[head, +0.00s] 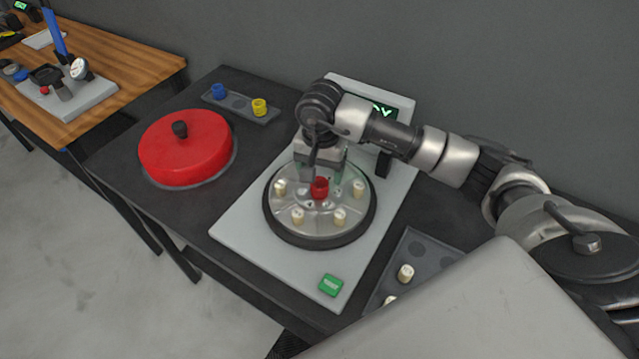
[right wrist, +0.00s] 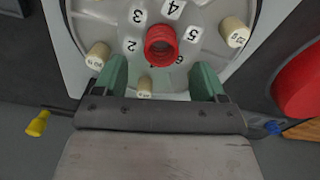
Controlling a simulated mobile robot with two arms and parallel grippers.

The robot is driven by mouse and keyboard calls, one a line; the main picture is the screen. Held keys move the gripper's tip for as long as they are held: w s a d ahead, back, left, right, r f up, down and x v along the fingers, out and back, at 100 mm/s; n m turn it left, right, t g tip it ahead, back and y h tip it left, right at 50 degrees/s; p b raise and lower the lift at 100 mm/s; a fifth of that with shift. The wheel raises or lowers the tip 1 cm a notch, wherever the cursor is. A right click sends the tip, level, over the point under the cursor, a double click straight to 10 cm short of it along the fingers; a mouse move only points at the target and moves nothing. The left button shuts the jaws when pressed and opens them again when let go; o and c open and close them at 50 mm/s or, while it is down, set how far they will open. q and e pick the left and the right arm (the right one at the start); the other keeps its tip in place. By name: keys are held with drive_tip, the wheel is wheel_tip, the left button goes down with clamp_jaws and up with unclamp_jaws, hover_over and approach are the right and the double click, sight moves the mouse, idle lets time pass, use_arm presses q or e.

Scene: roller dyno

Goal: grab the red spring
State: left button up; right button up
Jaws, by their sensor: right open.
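The red spring (head: 320,187) stands upright at the middle of the round metal rotor (head: 318,228), looking like a short hollow red cylinder. In the right wrist view the red spring (right wrist: 160,45) sits just beyond the fingertips, roughly centred between them. My right gripper (head: 321,172) is over the rotor, pointing down close behind the spring. Its two green fingers are spread wide and empty in the right wrist view (right wrist: 161,76). Contact with the spring cannot be seen. My left gripper is not in view.
Several cream vials (head: 297,216) stand around the spring on the numbered rotor. A large red lid (head: 185,148) lies left. A small tray (head: 240,106) holds a blue and a yellow piece. A green button (head: 331,285) is at the front, beside a grey rack (head: 428,250).

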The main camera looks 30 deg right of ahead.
sight(320, 181)
wheel_tip(320, 181, down, 4)
drive_tip(key=shift+s+a+r+p, duration=0.1)
drive_tip(key=shift+a+r+p, duration=0.1)
drive_tip(key=shift+p, duration=0.5)
drive_tip(key=shift+d+f, duration=0.1)
drive_tip(key=shift+f, duration=0.25)
drive_tip(key=shift+c, duration=0.4)
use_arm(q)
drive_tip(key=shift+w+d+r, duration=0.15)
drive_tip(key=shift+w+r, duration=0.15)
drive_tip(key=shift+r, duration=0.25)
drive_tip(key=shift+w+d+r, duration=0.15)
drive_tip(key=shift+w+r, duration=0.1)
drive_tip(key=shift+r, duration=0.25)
use_arm(e)
drive_tip(key=c, duration=0.9)
